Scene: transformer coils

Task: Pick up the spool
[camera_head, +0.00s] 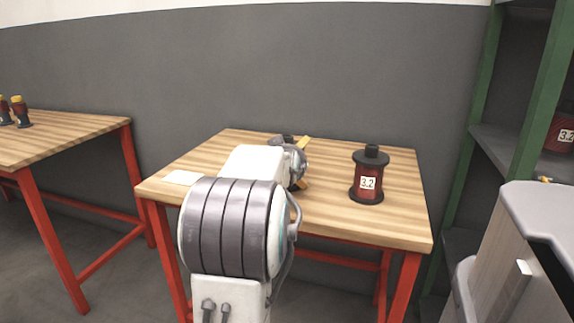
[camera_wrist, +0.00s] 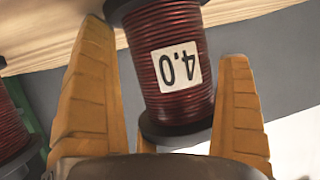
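A dark red wire-wound spool (camera_wrist: 182,75) with black flanges and a white "4.0" label fills the middle of the wrist view, where its label appears upside down. My gripper (camera_wrist: 165,45) has its orange fingers spread, one on each side of this spool. A gap shows on the left side; whether the right finger touches cannot be told. In the head view my gripper (camera_head: 303,163) is over the middle table, and my arm hides most of what is there. A second spool (camera_head: 368,180), labelled "3.2", stands upright to the right of my gripper.
The wooden table (camera_head: 395,220) has red legs, with a white card (camera_head: 181,178) at its left. A green-posted shelf (camera_head: 500,145) stands at right. Another spool (camera_wrist: 10,125) shows at the wrist view's left edge.

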